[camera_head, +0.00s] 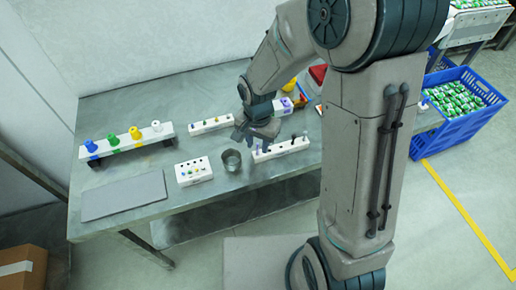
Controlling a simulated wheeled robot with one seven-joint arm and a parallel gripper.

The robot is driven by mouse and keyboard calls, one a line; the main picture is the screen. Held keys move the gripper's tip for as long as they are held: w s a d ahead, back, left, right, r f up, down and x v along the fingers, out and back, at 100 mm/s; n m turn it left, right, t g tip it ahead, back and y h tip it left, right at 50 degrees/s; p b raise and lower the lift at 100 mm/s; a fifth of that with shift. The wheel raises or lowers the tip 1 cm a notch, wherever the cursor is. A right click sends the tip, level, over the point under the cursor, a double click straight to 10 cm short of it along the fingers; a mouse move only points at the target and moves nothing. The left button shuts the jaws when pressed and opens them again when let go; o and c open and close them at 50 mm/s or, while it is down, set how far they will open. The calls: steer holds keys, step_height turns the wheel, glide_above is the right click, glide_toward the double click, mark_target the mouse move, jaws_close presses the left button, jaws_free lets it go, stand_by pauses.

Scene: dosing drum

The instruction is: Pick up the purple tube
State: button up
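I cannot make out a purple tube for certain; the tubes are very small in this view. A long white rack (293,146) holds several small tubes, some grey or dark, just right of my gripper. Another white rack (222,120) with small tubes lies behind and left of my gripper. A white block with holes (187,179) holds a few small coloured pieces at the front. My gripper (254,141) points down over the table by the left end of the long rack. Its fingers are too small and dark to tell whether they are open or hold anything.
A grey metal cup (231,161) stands left of the long rack. A stand with blue, green, yellow and white pieces (122,146) is at the left, behind a flat grey mat (124,197). A blue crate (468,126) is at the right. My arm hides the table's right part.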

mark_target(258, 151)
steer(key=shift+f, duration=1.25)
steer(key=shift+c, duration=0.3)
jaws_close()
steer(key=shift+r, duration=0.1)
